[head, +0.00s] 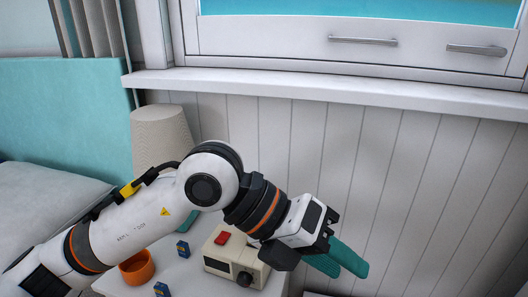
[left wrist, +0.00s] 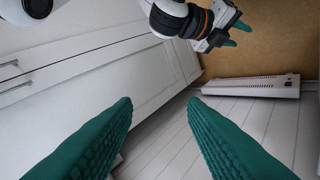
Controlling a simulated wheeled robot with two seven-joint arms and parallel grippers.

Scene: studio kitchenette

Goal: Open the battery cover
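A beige box-shaped device (head: 237,258) with a dark round knob sits on the white bedside surface in the head view. A red piece (head: 222,238) is on its top; I cannot tell whether it is a cover or a button. No battery cover can be made out for certain. My left gripper (head: 349,270) is to the right of the device, apart from it.
Small blue items (head: 183,249) and an orange cup (head: 137,267) stand left of the device. A lamp (head: 160,135) stands behind, near the bed (head: 45,205).

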